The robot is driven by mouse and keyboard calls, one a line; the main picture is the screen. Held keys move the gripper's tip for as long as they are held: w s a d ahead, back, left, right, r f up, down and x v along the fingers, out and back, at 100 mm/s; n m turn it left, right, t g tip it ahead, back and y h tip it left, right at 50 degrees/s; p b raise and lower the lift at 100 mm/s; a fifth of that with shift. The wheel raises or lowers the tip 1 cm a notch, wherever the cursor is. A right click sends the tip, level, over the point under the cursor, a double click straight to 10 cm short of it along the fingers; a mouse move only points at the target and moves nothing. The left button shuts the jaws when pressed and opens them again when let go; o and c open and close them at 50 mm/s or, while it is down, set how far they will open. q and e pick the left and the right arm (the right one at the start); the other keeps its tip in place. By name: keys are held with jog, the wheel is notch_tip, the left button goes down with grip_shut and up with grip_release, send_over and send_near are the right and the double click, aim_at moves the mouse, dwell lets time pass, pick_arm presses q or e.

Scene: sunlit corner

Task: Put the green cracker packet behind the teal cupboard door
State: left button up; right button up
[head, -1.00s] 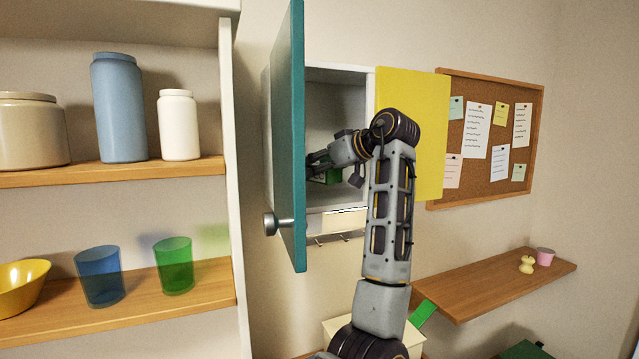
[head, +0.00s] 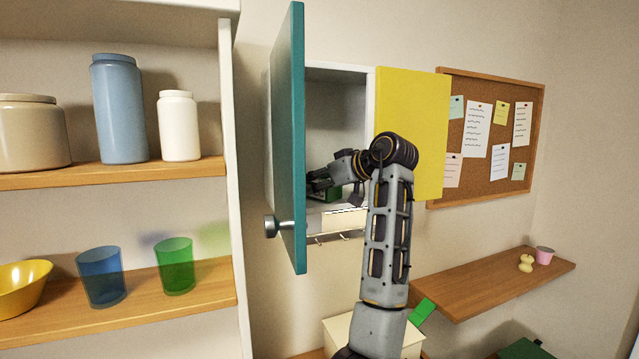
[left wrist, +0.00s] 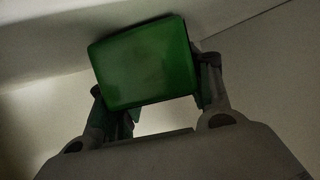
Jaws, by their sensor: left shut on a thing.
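The teal cupboard door (head: 287,140) stands swung open, with a round knob at its lower left. My left gripper (head: 322,188) reaches into the open compartment behind it, low down near the compartment floor (head: 345,205). It is shut on the green cracker packet (head: 333,194), which shows only in part beside the fingers. In the left wrist view the packet (left wrist: 145,62) sits tilted between the two fingers, close to pale cupboard walls. Whether it touches the floor I cannot tell. My right gripper is not in view.
A yellow door (head: 412,135) closes the compartment to the right. On the left, shelves hold a blue jar (head: 120,108), a white jar (head: 179,126) and tumblers. A wooden shelf (head: 495,284) is at lower right. The upper part of the open compartment looks clear.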

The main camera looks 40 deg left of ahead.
pick_arm(q)
jog(key=o, duration=1.1)
jog(key=shift+f, duration=0.1)
jog(key=shift+r, duration=0.2)
jog(key=shift+d+r+b, duration=0.15)
jog(key=shift+d+b, duration=0.15)
jog(key=shift+d, duration=0.35)
jog(key=b+v, duration=0.2)
jog(key=v, duration=0.8)
jog(key=shift+d+r+b, duration=0.15)
jog(key=shift+d+b, duration=0.15)
jog(key=shift+b, duration=0.05)
jog(key=shift+s, duration=0.1)
